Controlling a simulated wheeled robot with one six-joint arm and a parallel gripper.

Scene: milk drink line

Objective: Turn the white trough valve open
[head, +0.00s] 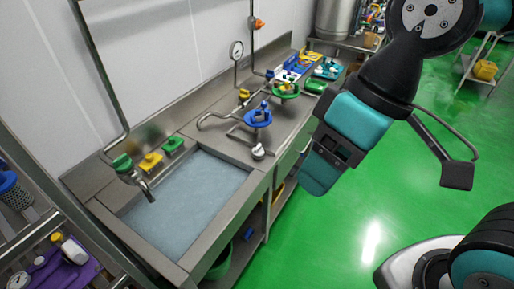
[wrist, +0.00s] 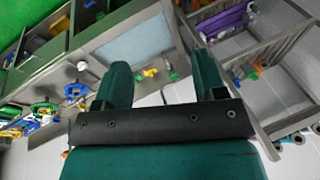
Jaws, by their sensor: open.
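A small white valve (head: 258,152) with a dark part sits on the steel rim at the right end of the water-filled trough (head: 118,206). In the wrist view, a small white valve (wrist: 82,66) shows left of my fingers, beside the trough's corner. My gripper (head: 322,172) hangs to the right of the valve in the head view, apart from it, over the green floor. In the wrist view my gripper (wrist: 161,62) has its two teal fingers spread wide with nothing between them. The valve's exact handle position is too small to tell.
Blue (head: 257,118) and green (head: 285,90) handwheels on pipes stand behind the valve. A green-topped tap (head: 122,162) and a yellow valve (head: 150,161) line the trough's back left. A purple tray (head: 75,268) lies at lower left. The green floor (head: 330,235) is clear.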

